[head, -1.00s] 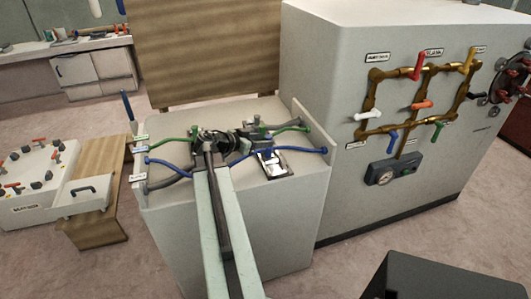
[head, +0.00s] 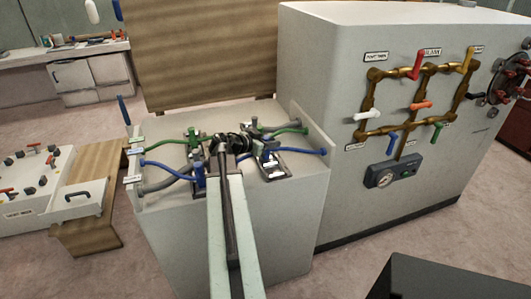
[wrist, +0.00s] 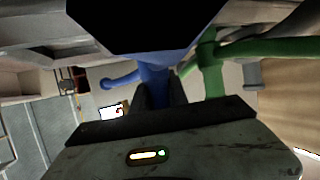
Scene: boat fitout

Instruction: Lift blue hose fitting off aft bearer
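In the head view two blue hose fittings stand on the grey bench top. The left blue fitting (head: 198,174) is at the end of a blue hose from the left wall. The right blue fitting (head: 265,152) stands on a small dark plate with a light label. I cannot tell which bearer is the aft one. In the wrist view a blue fitting (wrist: 160,55) is close, partly hidden by a black shape. My dark fingers (wrist: 161,95) appear apart, with blue showing between them. I see no firm grip.
A green fitting (wrist: 208,65) and its hose stand close to the blue fitting in the wrist view. A tall grey cabinet (head: 330,80) with brass valves stands right. A brown panel (head: 205,50) rises behind.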

